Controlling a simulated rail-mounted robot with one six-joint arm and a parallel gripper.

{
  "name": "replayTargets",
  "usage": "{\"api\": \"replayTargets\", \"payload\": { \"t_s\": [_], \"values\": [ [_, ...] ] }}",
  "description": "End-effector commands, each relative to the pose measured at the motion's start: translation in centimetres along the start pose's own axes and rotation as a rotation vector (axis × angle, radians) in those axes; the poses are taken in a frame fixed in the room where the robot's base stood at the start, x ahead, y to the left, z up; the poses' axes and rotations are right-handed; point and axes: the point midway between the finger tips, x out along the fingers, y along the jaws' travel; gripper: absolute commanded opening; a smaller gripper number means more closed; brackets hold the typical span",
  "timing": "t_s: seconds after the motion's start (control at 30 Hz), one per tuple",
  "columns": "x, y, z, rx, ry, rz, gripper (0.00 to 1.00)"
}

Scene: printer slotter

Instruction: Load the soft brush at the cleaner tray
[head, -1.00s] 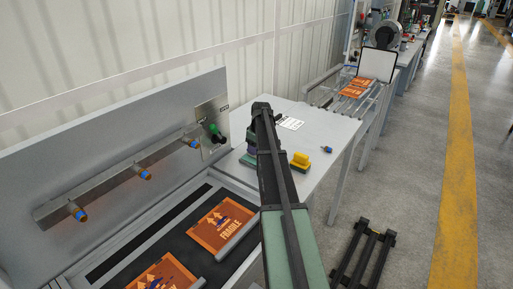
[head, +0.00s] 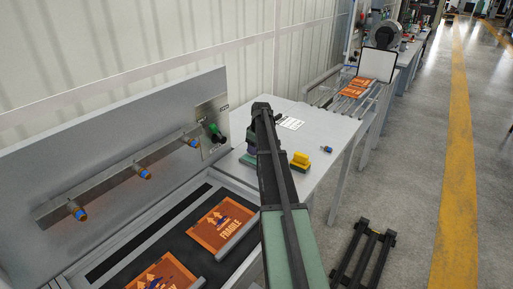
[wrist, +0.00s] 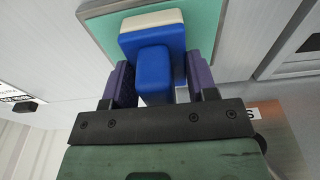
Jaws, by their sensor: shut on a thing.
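A blue brush (wrist: 154,72) with a cream edge is between the two purple fingers of my gripper (wrist: 160,66) in the wrist view. The fingers are shut on its sides. A teal tray surface (wrist: 105,32) with a grey rim lies behind the brush; I cannot tell if the brush touches it. In the head view a small green patch (head: 247,161), perhaps the same tray, shows left of my arm. The brush and fingertips are mostly hidden there by my arm.
A yellow block (head: 300,159) on a darker base and a small blue item (head: 327,149) stand on the table right of my arm. A printed sheet (head: 290,123) lies behind. A panel with several nozzles and a bed with orange FRAGILE sheets (head: 222,227) are at left.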

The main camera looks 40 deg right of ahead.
Motion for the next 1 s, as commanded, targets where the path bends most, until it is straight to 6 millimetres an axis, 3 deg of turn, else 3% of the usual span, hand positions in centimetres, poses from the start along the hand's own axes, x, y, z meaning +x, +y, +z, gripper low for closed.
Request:
{"api": "replayTargets", "payload": {
  "t_s": [0.17,0.8,1.0],
  "values": [
    [-0.2,-0.1,0.1,0.0,-0.002,-0.001,0.34],
    [-6.9,0.0,-0.8,0.0,-0.001,-0.001,0.34],
    [-7.0,0.0,-0.8,0.0,-0.001,0.0,0.34]
  ]
}}
